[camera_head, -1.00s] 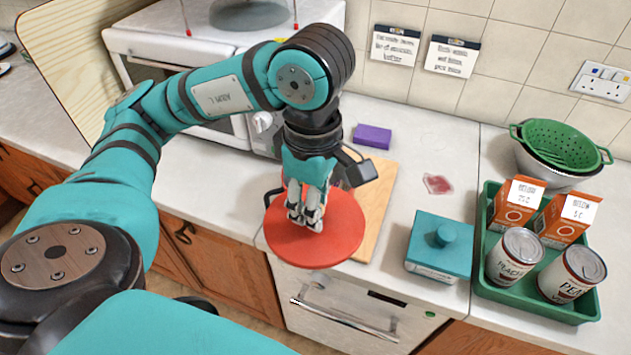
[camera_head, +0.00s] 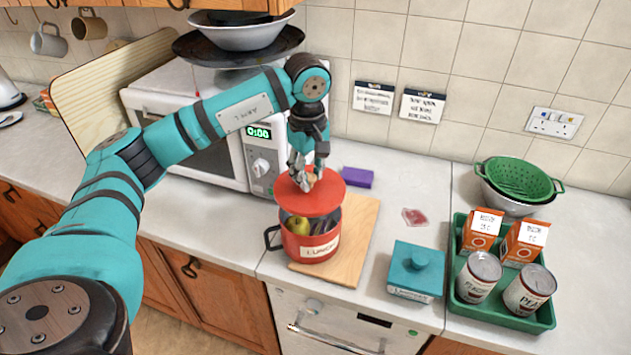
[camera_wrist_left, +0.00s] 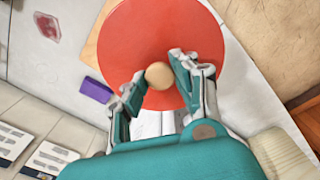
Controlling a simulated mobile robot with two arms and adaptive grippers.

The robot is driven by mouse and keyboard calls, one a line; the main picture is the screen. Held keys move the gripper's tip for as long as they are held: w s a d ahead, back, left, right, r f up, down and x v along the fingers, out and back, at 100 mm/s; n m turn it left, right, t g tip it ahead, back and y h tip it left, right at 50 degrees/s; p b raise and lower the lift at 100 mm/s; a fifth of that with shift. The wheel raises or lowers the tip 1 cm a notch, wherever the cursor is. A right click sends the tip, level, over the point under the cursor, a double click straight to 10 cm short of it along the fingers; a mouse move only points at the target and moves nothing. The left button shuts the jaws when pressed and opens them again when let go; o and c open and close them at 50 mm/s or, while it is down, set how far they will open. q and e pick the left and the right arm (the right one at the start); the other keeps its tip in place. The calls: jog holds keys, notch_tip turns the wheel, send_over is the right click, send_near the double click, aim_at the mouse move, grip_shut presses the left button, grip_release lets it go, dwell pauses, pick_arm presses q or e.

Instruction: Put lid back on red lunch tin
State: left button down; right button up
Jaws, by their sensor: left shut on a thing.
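The red lunch tin (camera_head: 318,243) stands on a wooden board, with a label on its side and a dark handle at its left. My left gripper (camera_head: 307,182) is shut on the lid's pale round knob. In the left wrist view the gripper (camera_wrist_left: 158,82) has its fingers either side of the knob (camera_wrist_left: 159,75), and the lid (camera_wrist_left: 185,25) hides the tin. My right gripper is not in view.
The wooden board (camera_head: 350,255) lies near the counter's front edge. A microwave (camera_head: 205,150) stands behind at left. A purple sponge (camera_head: 358,177), a teal lidded box (camera_head: 416,270) and a green tray (camera_head: 520,318) with cans and cartons are to the right.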

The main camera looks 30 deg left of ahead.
pick_arm(q)
jog(key=shift+f+b, duration=0.45)
jog(key=shift+f, duration=0.35)
jog(key=shift+f+b, duration=0.45)
jog(key=shift+f, duration=0.3)
notch_tip(320, 180, down, 3)
jog(key=shift+f+b, duration=0.15)
jog(key=shift+b, duration=1.05)
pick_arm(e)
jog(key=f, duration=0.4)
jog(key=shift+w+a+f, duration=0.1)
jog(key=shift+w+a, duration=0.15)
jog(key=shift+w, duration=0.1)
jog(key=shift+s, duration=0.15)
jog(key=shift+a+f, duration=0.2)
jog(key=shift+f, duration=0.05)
pick_arm(q)
jog(key=shift+f+b, duration=0.15)
jog(key=shift+b, duration=0.45)
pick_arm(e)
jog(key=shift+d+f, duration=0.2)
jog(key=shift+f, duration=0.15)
